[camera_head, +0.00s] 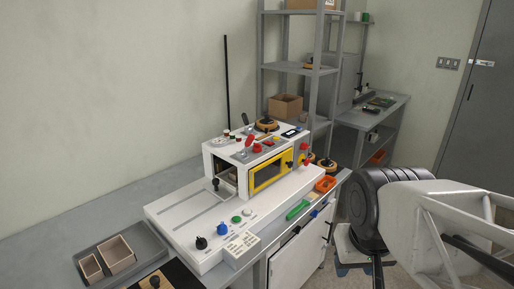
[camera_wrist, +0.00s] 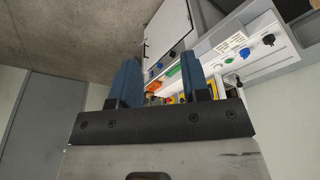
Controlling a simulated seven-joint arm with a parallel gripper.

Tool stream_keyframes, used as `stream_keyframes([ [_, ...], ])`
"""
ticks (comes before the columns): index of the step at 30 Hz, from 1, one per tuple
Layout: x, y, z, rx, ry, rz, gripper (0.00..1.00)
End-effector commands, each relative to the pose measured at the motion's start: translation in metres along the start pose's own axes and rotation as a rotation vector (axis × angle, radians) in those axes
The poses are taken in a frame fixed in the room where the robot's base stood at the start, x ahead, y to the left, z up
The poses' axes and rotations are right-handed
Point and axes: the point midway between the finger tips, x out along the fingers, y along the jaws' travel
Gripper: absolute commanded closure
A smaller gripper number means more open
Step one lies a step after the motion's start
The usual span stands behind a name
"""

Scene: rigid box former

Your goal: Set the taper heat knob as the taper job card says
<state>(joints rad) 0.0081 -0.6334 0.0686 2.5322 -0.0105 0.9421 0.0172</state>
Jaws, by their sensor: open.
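A white box-forming machine (camera_head: 205,195) stands on the bench. Along its front deck are a black knob (camera_head: 201,242), a blue knob (camera_head: 222,229), a green button (camera_head: 236,219) and a pale button (camera_head: 247,211). A white card with printed lines (camera_head: 241,248) leans at the deck's front edge; its text is too small to read. I cannot tell which knob is the taper heat knob. In the wrist view the card (camera_wrist: 232,42) and black knob (camera_wrist: 268,39) show upper right. My gripper (camera_wrist: 158,82) is open and empty, away from the machine; the head view does not show its fingers.
A yellow-framed window (camera_head: 268,174), levers and red knobs are on the machine's housing. A green tool (camera_head: 298,210) and an orange tray (camera_head: 325,184) lie right of the deck. A grey tray (camera_head: 98,246) holds two boxes at lower left. Shelving stands behind.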

Motion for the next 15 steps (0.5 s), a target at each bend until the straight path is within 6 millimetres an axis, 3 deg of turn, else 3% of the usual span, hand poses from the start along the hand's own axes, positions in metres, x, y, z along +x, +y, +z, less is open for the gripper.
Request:
stream_keyframes([
  [9, 0.0, 0.0, 0.0, 0.0, 0.0, 0.0, 0.57],
  [14, -0.0007, -0.0002, -0.002, -0.003, -0.001, 0.0, 0.35],
  [15, -0.0013, -0.0004, -0.0039, -0.006, -0.001, 0.0, 0.35],
])
